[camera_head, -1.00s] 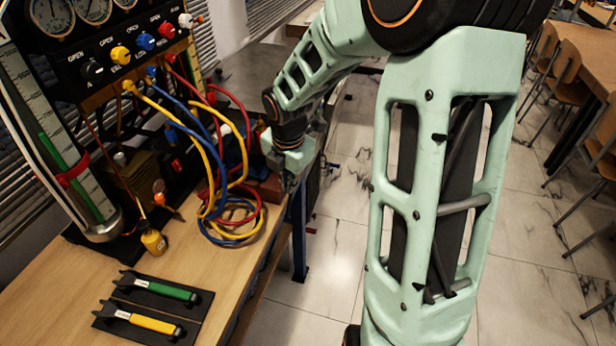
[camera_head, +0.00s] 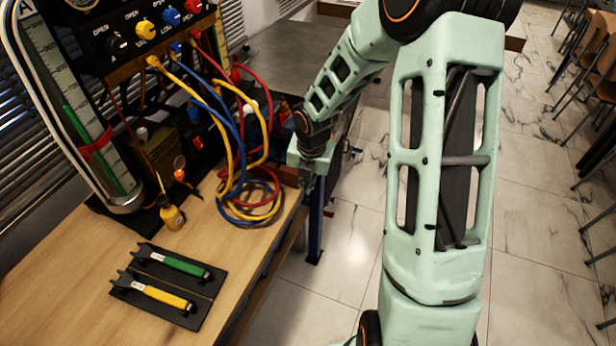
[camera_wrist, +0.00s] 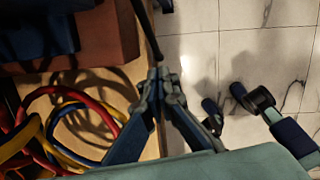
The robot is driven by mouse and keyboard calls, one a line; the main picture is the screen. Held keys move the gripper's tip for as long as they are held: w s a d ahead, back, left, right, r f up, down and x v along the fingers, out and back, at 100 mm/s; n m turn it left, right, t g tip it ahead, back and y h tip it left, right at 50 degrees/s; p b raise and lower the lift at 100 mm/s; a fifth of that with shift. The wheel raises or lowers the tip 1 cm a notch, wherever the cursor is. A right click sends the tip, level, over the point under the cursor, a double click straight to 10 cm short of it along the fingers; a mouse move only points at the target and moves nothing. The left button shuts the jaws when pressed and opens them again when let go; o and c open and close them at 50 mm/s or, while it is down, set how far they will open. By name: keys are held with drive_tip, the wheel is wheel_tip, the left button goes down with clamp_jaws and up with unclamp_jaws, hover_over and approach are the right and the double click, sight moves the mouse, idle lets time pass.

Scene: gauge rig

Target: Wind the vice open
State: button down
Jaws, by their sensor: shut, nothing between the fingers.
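The vice shows in the wrist view as a dark blue body (camera_wrist: 45,35) on a reddish-brown block (camera_wrist: 105,40) at upper left. In the head view the reddish block (camera_head: 287,174) is at the bench's right edge, mostly behind hoses and my arm. A thin dark rod (camera_wrist: 147,28), which looks like the vice's handle, runs down from the top of the wrist view beside the block. My gripper (camera_wrist: 165,82) is shut and empty, its tips close to the rod's lower end; I cannot tell whether they touch. It also shows in the head view (camera_head: 308,188).
Red, yellow and blue hoses (camera_head: 250,195) loop on the wooden bench (camera_head: 70,290) beside my gripper. A gauge panel (camera_head: 125,40) stands behind. Green (camera_head: 178,264) and yellow (camera_head: 165,296) handled tools lie in front. Open tiled floor (camera_head: 350,240) is to the right.

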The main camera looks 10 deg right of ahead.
drive_tip(key=shift+w+d+f, duration=0.35)
drive_tip(key=shift+w+f, duration=0.15)
drive_tip(key=shift+w, duration=0.25)
drive_tip(key=shift+w+d+f, duration=0.3)
drive_tip(key=shift+w+f, duration=0.15)
drive_tip(key=shift+w, duration=0.3)
drive_tip(key=w+d+f+t+b, duration=0.1)
drive_tip(key=b, duration=0.4)
drive_tip(key=w+f+t+h+b, duration=0.1)
drive_tip(key=b, duration=0.4)
drive_tip(key=shift+w+d+f+h, duration=0.15)
drive_tip(key=shift+d+f+h, duration=0.15)
drive_tip(key=shift+d+f, duration=0.05)
drive_tip(key=shift+a, duration=0.1)
